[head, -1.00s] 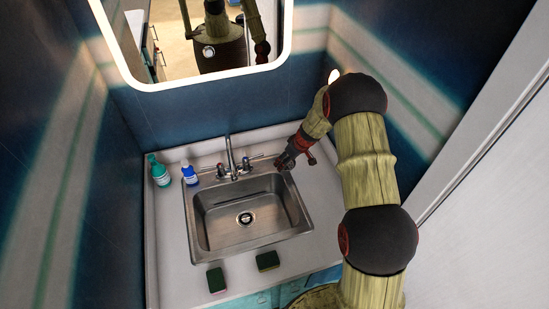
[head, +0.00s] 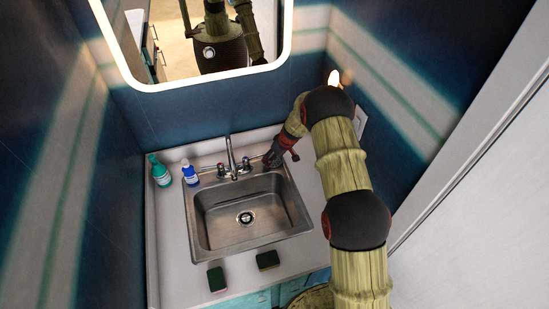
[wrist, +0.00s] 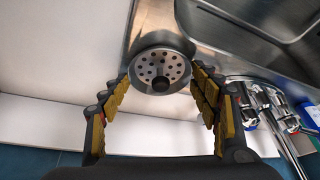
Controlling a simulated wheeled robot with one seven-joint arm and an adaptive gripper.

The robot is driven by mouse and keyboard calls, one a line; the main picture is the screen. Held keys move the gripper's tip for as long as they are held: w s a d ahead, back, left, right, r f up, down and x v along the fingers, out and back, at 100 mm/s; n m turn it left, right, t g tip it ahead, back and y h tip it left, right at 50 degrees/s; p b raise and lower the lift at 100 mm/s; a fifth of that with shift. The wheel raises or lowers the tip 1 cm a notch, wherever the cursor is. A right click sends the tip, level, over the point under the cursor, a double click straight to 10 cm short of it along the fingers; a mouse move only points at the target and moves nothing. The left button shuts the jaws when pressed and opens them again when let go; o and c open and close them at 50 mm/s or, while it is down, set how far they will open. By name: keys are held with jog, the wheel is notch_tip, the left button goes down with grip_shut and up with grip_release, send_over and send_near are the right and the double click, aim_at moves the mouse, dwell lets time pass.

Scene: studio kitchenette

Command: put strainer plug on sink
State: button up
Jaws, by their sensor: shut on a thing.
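The strainer plug (wrist: 160,69), a round metal disc with holes and a dark knob, is between my fingertips in the wrist view. My gripper (wrist: 160,78) is shut on it. In the head view my gripper (head: 271,160) is by the back right corner of the sink, near the faucet's right handle, and the plug cannot be made out there.
The faucet (head: 231,157) with its handles stands at the sink's back edge. A green bottle (head: 161,173) and a blue and white bottle (head: 190,174) stand left of it. Two sponges (head: 217,279) (head: 268,260) lie on the front counter. A wall is close on the right.

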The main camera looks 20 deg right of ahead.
jog(key=shift+f+b, duration=0.2)
jog(key=shift+b, duration=0.15)
jog(key=o, duration=1.3)
jog(key=shift+r+p, duration=0.2)
jog(key=shift+p, duration=0.15)
